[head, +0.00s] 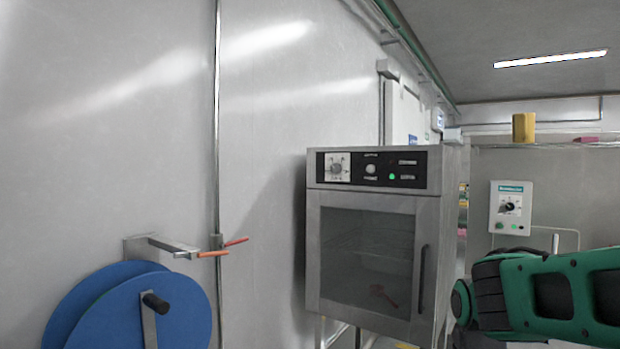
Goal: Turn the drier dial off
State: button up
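A steel cabinet with a glass door (368,262), which looks like the drier, stands right of centre. A dial (337,168) sits on a pale plate at the left of its black top panel (440,170). The dial's pointer is too small to read. A round pale button (371,169) and a lit green lamp (392,177) are to its right. A second black dial (509,207) is on a white control box (511,186) on the far wall. My green and black arm shows at the lower right, apart from the cabinet dial in the picture. My gripper is not in view.
A blue wheel or reel with a crank (110,310) stands at the lower left. A bracket with orange-tipped ends (165,245) sticks out above it. A dark vertical handle (422,280) is on the cabinet door. The space before the cabinet's panel looks clear.

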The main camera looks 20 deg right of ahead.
aim_at(335, 168)
jog(key=u, duration=0.8)
jog(key=i, duration=0.6)
jog(key=z, duration=1)
